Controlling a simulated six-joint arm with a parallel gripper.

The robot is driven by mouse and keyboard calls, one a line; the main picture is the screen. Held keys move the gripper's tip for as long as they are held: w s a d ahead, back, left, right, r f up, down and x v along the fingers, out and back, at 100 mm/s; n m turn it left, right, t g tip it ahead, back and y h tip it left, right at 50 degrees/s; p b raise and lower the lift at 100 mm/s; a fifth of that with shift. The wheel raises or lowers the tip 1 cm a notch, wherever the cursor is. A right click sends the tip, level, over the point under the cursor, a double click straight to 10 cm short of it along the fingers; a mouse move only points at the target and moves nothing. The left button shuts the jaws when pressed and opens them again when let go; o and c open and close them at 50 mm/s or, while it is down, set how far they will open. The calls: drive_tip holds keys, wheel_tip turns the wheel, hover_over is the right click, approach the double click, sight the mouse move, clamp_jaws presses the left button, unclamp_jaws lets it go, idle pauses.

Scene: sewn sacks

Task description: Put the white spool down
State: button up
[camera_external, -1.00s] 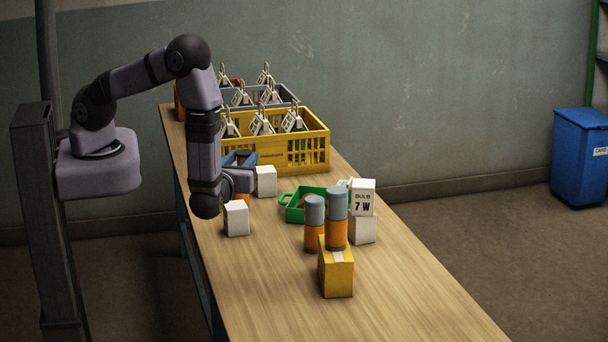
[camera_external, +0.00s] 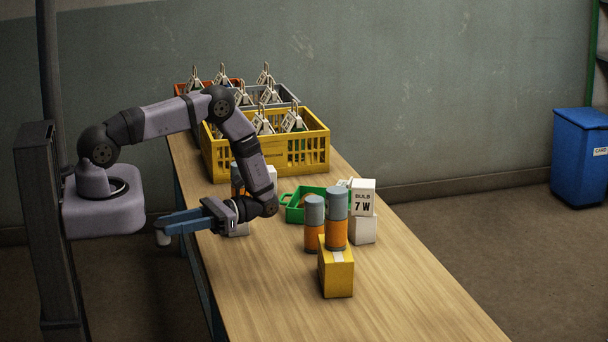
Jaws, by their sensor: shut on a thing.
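The white spool (camera_external: 163,239) hangs at the tips of my gripper (camera_external: 163,226). The gripper's blue fingers point to the left and are shut on the spool, whose lower part shows below them. In the picture the spool is left of the table's left edge, with no surface seen touching it. Its upper part is hidden by the fingers.
The wooden table (camera_external: 400,290) is clear at the front right. It holds a yellow crate (camera_external: 303,160), a green tray (camera_external: 293,213), a yellow box (camera_external: 337,278), orange-and-grey cans (camera_external: 313,225) and a bulb box (camera_external: 362,197). My arm partly hides white boxes.

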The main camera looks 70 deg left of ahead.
drive_tip(key=w+f+n+t+h+b, duration=0.3)
drive_tip(key=w+n+t+h+b, duration=0.1)
drive_tip(key=w+n+t+h, duration=0.95)
drive_tip(key=w+a+r+n+t+y+b, duration=0.2)
drive_tip(key=w+a+r+n+t+y, duration=0.15)
drive_tip(key=w+a+n+t, duration=0.45)
drive_tip(key=w+a+r+n+t+y+b, duration=0.35)
drive_tip(key=w+a+t, duration=0.25)
drive_tip(key=a+t, duration=0.55)
drive_tip(key=s+a+r+n+t+y+b, duration=0.1)
drive_tip(key=s+a+r+n+y, duration=0.3)
drive_tip(key=a, duration=0.6)
drive_tip(key=s+a+r+n+y+b, duration=0.1)
drive_tip(key=s+a+r+n+y, duration=0.15)
drive_tip(key=a+y, duration=0.5)
drive_tip(key=s+a+r+n+t+y+b, duration=0.15)
drive_tip(key=a+r+n+y, duration=0.3)
drive_tip(key=a, duration=0.65)
drive_tip(key=shift+g+h, duration=0.25)
drive_tip(key=shift+g, duration=0.1)
drive_tip(key=shift+s+a+f+p, duration=0.15)
drive_tip(key=shift+f+p, duration=0.1)
drive_tip(key=shift+f, duration=3.95)
drive_tip(key=shift+s+d+f+p, duration=0.1)
drive_tip(key=shift+f+p, duration=0.2)
drive_tip(key=shift+f, duration=3.95)
drive_tip(key=shift+s+a+f+p, duration=0.15)
drive_tip(key=shift+f+p, duration=0.1)
drive_tip(key=shift+f, duration=3.95)
drive_tip(key=shift+f, duration=0.15)
